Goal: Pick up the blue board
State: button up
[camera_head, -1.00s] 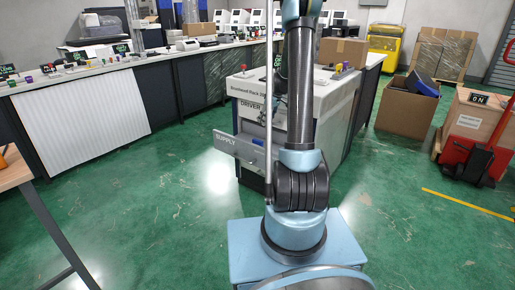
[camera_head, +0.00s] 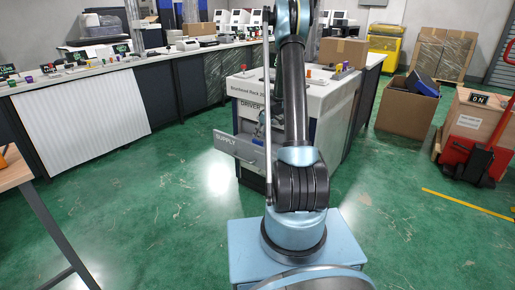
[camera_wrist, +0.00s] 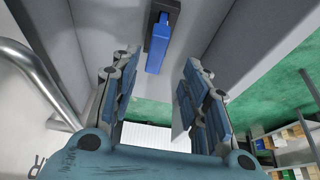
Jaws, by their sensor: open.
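The blue board (camera_wrist: 160,45) shows in the wrist view as a narrow blue piece at the top centre. It sits at a dark slot (camera_wrist: 162,18) inside a grey compartment. My gripper (camera_wrist: 160,66) is open, with one finger on each side of the board's near end in the picture. I cannot tell whether either finger touches it. In the head view, the grey drawer marked SUPPLY (camera_head: 235,146) stands out from the white cabinet (camera_head: 248,94). My arm and gripper cover part of the drawer there, and the board cannot be made out.
A curved metal handle (camera_wrist: 38,75) lies close to the left of my gripper in the wrist view. Grey compartment walls (camera_wrist: 265,40) are close on the right. An open cardboard box (camera_head: 403,112) and a red pallet jack (camera_head: 480,150) stand at the right.

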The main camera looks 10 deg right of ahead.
aim_at(258, 142)
jog(key=shift+d+x, duration=0.15)
jog(key=shift+x, duration=1.75)
jog(key=shift+d+x, duration=0.15)
jog(key=shift+x, duration=1.8)
jog(key=shift+w, duration=0.1)
grip_shut()
